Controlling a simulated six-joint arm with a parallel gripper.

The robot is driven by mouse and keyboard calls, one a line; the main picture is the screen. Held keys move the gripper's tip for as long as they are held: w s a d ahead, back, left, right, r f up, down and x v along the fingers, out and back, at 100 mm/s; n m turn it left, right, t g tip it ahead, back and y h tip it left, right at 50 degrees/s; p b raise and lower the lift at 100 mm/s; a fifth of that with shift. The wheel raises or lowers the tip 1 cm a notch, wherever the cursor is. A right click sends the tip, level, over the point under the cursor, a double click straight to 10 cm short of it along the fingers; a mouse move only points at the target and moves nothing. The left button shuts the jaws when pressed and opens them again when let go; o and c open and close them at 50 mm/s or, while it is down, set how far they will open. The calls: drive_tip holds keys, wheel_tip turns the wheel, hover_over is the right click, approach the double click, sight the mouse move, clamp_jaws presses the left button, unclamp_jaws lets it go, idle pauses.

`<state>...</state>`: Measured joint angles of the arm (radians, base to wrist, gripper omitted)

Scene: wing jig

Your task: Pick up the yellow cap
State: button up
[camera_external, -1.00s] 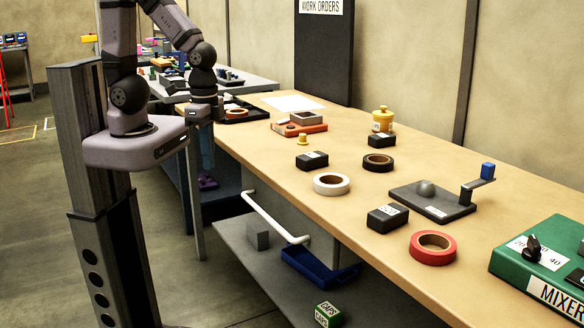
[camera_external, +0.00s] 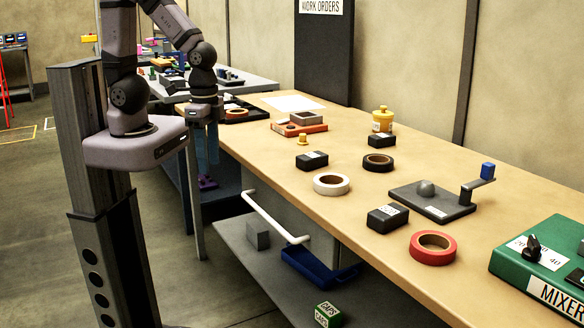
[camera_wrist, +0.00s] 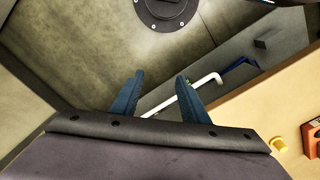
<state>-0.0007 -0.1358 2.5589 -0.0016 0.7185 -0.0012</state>
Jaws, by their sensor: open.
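The yellow cap (camera_external: 303,139) is a small piece standing on the wooden bench, in front of the orange block with a grey top. It also shows near the lower right edge of the wrist view (camera_wrist: 279,144). My gripper (camera_external: 207,158) hangs pointing down beside the bench's left edge, to the left of the cap and well apart from it. In the wrist view its two blue fingers (camera_wrist: 159,90) are spread with nothing between them.
The orange block (camera_external: 299,126) stands just behind the cap. A yellow lidded pot (camera_external: 382,122), black boxes (camera_external: 312,160), and tape rolls (camera_external: 332,183) stand to the right. A white rail (camera_external: 270,215) runs along the bench front.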

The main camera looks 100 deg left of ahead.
drive_tip(key=w+a+r+p, duration=0.1)
drive_tip(key=w+a+r, duration=0.2)
drive_tip(key=w+a, duration=0.5)
drive_tip(key=m+t+p, duration=0.1)
drive_tip(key=m+p, duration=0.2)
drive_tip(key=m, duration=0.1)
approach(303, 139)
drive_tip(key=shift+s+a+r+h, duration=0.15)
drive_tip(key=shift+a+r+h, duration=0.1)
drive_tip(key=shift+a+h, duration=0.05)
drive_tip(key=shift+s+a+m, duration=0.1)
drive_tip(key=shift+a+m, duration=0.2)
drive_tip(key=shift+w+f+p, duration=0.2)
drive_tip(key=shift+f+p, duration=0.85)
drive_tip(key=shift+f, duration=0.8)
drive_tip(key=shift+w+f+p, duration=0.25)
drive_tip(key=shift+f+p, duration=0.75)
drive_tip(key=shift+f, duration=0.85)
clamp_jaws()
